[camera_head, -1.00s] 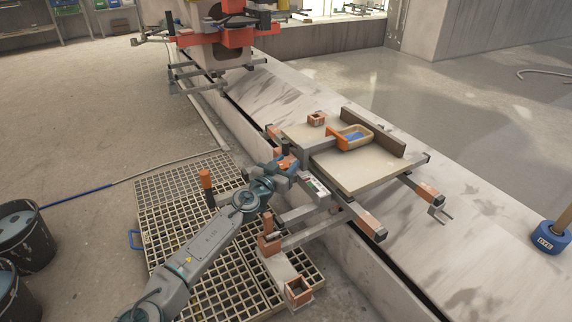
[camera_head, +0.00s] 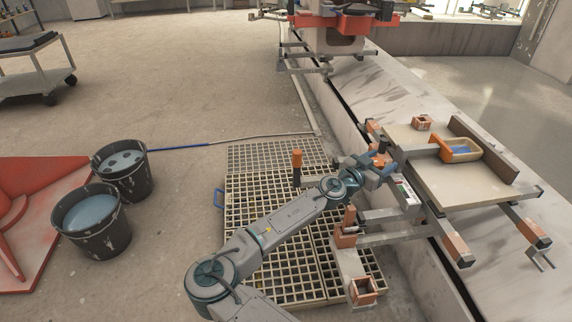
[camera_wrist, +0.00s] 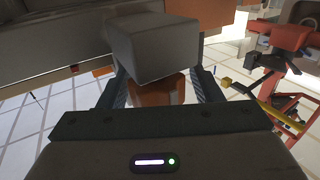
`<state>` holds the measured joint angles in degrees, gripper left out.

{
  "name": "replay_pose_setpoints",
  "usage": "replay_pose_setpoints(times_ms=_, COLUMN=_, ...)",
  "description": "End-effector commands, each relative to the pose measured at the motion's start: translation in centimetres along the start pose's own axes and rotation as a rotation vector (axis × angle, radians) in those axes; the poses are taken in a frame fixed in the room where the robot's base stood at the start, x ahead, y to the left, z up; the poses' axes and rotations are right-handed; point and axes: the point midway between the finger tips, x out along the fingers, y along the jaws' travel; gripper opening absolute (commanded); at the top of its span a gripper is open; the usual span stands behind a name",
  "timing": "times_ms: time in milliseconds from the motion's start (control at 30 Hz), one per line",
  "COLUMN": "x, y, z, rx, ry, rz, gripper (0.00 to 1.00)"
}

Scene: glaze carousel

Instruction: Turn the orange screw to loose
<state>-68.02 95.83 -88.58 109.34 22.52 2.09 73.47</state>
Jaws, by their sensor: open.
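In the wrist view an orange part (camera_wrist: 158,92), which looks like the orange screw, sits between the two fingers of my gripper (camera_wrist: 163,82). A grey block (camera_wrist: 155,48) covers its upper part. The fingers are apart, one on each side; I cannot tell whether they touch it. In the head view my gripper (camera_head: 384,162) is at the near side of the board-topped frame (camera_head: 440,185), by a small orange piece (camera_head: 381,148). The screw's turn position cannot be read.
A tan tray with blue contents (camera_head: 462,151) and an orange-brown square socket (camera_head: 422,122) are on the board. Orange-topped posts (camera_head: 297,160) (camera_head: 349,216) stand near my arm. Two dark buckets (camera_head: 122,178) (camera_head: 92,240) stand left of the floor grating (camera_head: 260,200).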

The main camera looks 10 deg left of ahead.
Motion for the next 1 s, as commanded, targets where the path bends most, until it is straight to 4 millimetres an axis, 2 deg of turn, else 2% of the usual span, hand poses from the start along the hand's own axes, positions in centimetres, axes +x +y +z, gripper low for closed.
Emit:
replay_pose_setpoints(times_ms=33, x=0.24, y=0.53, z=-0.05, rx=-0.001, ry=0.001, rz=0.025, gripper=0.65)
replay_pose_setpoints(times_ms=1000, x=-0.31, y=0.80, z=-0.08, rx=-0.002, ry=0.002, rz=0.550, gripper=0.65)
